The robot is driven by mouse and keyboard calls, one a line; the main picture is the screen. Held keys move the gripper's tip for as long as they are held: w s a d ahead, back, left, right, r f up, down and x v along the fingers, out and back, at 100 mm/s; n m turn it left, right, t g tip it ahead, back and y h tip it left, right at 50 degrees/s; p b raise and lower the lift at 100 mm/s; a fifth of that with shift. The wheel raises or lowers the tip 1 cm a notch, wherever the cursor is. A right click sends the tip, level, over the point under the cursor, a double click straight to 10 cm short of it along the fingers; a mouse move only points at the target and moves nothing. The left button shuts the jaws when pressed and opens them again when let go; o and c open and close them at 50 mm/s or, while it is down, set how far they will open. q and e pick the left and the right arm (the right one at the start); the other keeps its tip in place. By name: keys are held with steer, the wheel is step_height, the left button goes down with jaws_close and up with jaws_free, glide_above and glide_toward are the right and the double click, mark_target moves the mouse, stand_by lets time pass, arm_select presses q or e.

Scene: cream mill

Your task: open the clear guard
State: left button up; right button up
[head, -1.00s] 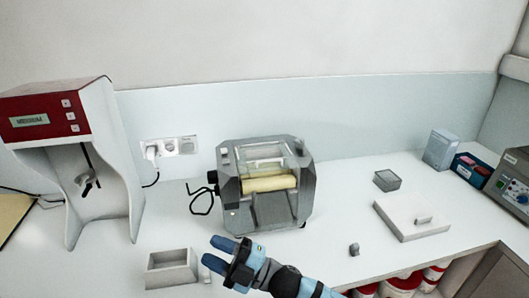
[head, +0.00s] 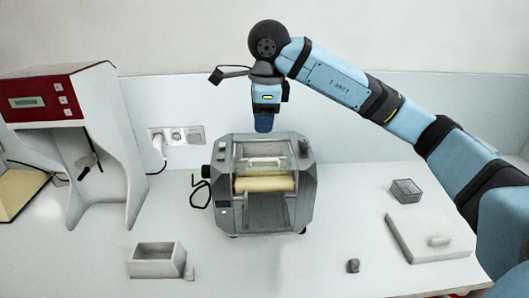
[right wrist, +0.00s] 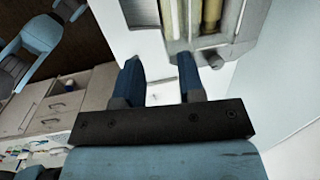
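The mill (head: 225,190) is a grey machine with cream rollers (head: 264,184) across its front. Its clear guard (head: 245,150) lies over the upper part, above and behind the front roller, with a pale bar across it. My right gripper (head: 264,126) points down just above the mill's back top edge, with the arm reaching over from the right. In the right wrist view its two blue fingers (right wrist: 158,72) are apart with nothing between them, and the mill's rollers (right wrist: 212,14) show beyond. I cannot tell whether a finger touches the guard. My left gripper is not in view.
A red and white stand (head: 105,140) is at the left. A grey open box (head: 155,262) is front left. A small grey weight (head: 353,266) stands in front. A socket strip (head: 180,133) is behind.

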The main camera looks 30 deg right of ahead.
mark_target(267, 160)
steer(key=shift+h, duration=0.5)
steer(key=d+f, duration=0.1)
steer(key=f, duration=0.2)
steer(key=w+d+f+p, duration=0.1)
steer(key=f, duration=0.3)
steer(key=w+d+f+p, duration=0.1)
steer(key=f, duration=0.2)
steer(key=shift+w+f, duration=0.15)
steer(key=shift+f, duration=0.25)
steer(key=shift+w+f, duration=0.1)
steer(key=shift+f, duration=0.4)
jaws_close()
